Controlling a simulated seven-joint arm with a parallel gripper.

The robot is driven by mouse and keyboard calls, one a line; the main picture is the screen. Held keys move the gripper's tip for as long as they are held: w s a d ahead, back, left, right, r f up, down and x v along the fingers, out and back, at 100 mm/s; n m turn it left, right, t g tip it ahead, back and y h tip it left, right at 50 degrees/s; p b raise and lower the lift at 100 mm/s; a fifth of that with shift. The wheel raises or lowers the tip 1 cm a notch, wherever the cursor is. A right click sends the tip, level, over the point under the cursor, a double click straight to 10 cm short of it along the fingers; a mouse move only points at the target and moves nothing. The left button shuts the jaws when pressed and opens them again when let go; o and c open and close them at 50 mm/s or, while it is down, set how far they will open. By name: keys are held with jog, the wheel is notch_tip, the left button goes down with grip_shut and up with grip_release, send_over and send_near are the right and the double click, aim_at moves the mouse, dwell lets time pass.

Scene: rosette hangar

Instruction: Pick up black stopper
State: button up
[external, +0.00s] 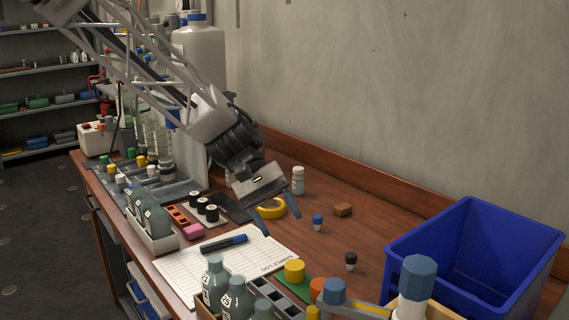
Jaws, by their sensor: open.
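A small black stopper (350,258) stands upright on the brown wooden table, left of the blue bin. Its lower part looks paler. My gripper (282,214) is above the table, up and to the left of the stopper, with its blue fingers spread apart. No object shows held between the fingers. A yellow ring (272,209), like a tape roll, shows near and partly behind the fingers. The gripper and the stopper are clearly apart.
A blue-capped vial (317,222) and a brown block (343,210) lie between gripper and stopper or just behind. The blue bin (468,245) stands right. Bottles (237,295) and a large blue-capped bottle (417,285) crowd the front. A paper sheet (190,272) lies left.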

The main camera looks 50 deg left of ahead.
jog(key=w+f+n+t+h, duration=0.1)
jog(key=w+f+n+h, duration=0.1)
jog(key=w+f+n, duration=0.45)
jog(key=n+t+h, duration=0.1)
jog(key=n+t, duration=0.2)
send_near(356, 271)
jog(key=shift+w+d+r, duration=0.35)
jog(key=shift+d+r, duration=0.5)
jog(key=shift+d, duration=0.05)
jog(key=shift+x, duration=1.3)
jog(key=shift+x, duration=2.6)
jog(key=shift+r, duration=0.15)
jog(key=c, duration=1)
